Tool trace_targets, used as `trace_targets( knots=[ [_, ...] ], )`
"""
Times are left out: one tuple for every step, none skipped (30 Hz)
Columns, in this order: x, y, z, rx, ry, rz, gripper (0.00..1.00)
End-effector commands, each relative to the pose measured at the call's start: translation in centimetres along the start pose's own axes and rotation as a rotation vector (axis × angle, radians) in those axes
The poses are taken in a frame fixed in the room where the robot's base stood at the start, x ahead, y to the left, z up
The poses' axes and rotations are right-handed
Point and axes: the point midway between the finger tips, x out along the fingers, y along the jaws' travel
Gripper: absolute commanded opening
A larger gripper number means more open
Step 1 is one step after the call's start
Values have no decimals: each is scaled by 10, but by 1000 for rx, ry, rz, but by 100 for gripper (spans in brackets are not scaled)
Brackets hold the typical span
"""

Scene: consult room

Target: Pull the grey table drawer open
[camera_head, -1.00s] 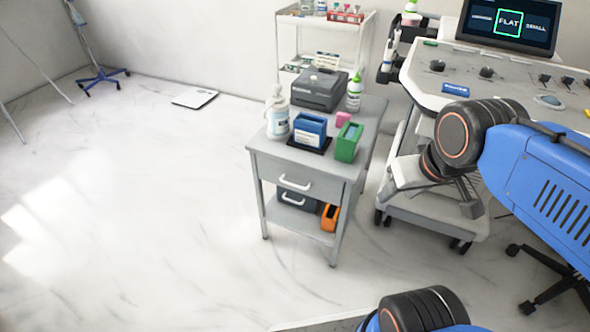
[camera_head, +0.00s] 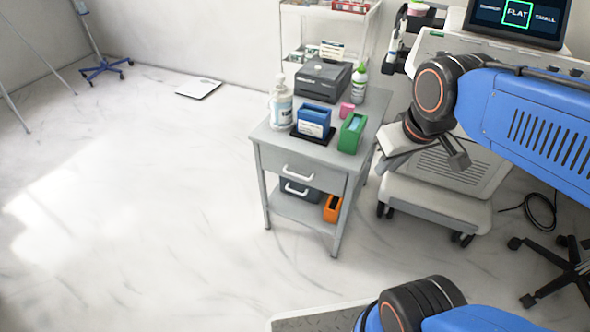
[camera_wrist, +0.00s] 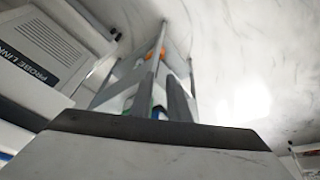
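The grey table (camera_head: 378,112) stands in the middle of the head view. Its drawer (camera_head: 325,181) is flush with the table front, with a white bar handle (camera_head: 297,173) across it. My gripper (camera_head: 428,160) is right of the table, apart from the drawer and handle. In the wrist view my gripper (camera_wrist: 163,95) shows two dark fingers with a gap between them and nothing held. The table's legs and shelf show behind the fingers there; the drawer handle cannot be made out.
A dark box (camera_head: 312,193) with its own handle and an orange holder (camera_head: 332,208) sit on the lower shelf. A bottle (camera_head: 281,105), printer (camera_head: 322,80) and green box (camera_head: 352,133) stand on top. The ultrasound cart (camera_head: 440,205) is at right. Floor at front left is clear.

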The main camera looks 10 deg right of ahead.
Motion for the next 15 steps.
trace_targets(
  knots=[
    [3,-4,-13,-41,-16,-4,16],
    [5,-6,-20,-63,-24,-5,16],
    [7,-9,-29,-95,-33,-6,16],
    [9,-11,-36,-119,-40,-7,16],
    [11,-14,-42,-141,-48,-7,16],
    [14,-18,-52,-173,-57,-9,16],
    [16,-20,-58,-196,-64,-10,16],
    [19,-24,-65,-219,-71,-11,16],
    [23,-28,-74,-251,-80,-12,16],
    [25,-31,-80,-274,-87,-12,16],
    [28,-35,-87,-298,-94,-13,16],
    [33,-40,-96,-330,-103,-14,16],
    [36,-45,-102,-354,-109,-15,16],
    [39,-49,-108,-376,-116,-17,16],
    [44,-55,-116,-408,-125,-18,16]
  ],
)
